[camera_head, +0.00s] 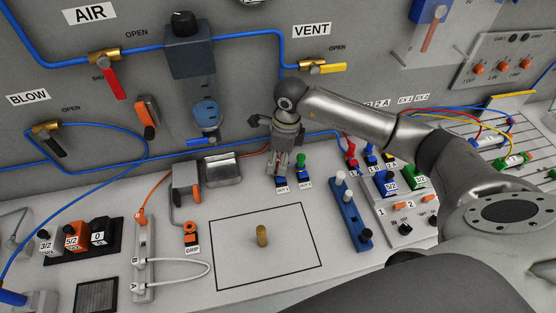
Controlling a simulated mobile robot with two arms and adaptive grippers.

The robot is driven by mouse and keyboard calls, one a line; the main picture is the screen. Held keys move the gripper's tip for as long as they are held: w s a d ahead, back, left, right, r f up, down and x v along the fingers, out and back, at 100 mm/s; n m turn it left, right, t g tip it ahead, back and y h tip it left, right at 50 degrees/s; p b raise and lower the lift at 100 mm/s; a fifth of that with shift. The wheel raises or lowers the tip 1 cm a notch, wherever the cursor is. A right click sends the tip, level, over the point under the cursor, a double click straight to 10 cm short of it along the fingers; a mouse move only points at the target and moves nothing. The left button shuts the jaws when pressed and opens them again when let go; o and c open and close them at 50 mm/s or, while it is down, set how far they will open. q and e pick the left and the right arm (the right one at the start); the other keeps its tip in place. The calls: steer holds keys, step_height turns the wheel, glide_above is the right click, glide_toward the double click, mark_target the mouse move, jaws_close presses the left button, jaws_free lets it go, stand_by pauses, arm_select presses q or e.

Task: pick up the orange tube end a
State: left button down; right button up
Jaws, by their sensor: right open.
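A thin orange tube (153,197) rises from the upper end of a pale upright strip at the left and passes behind a grey and orange holder. A thin orange-red stretch (253,153) shows again near my right gripper; whether it is the same tube is unclear. I cannot make out which end is end a. My right gripper (284,172) is open and points down just above the OUT 1 and OUT 2 fittings. Its fingers partly hide that area, and contact with the tube cannot be told. My left gripper is not in view.

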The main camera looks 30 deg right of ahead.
steer(key=shift+f, duration=0.4)
jaws_close()
steer(key=shift+r, duration=0.15)
steer(key=shift+w+r+b, duration=0.1)
steer(key=shift+r+b, duration=0.35)
steer(key=shift+b, duration=0.15)
steer(key=s+a+r+b, duration=0.5)
steer(key=s+a+r, duration=0.4)
steer(key=r, duration=0.3)
steer(key=shift+s+a+b, duration=0.15)
steer(key=shift+a+b, duration=0.15)
steer(key=shift+a, duration=0.55)
steer(key=shift+a, duration=0.1)
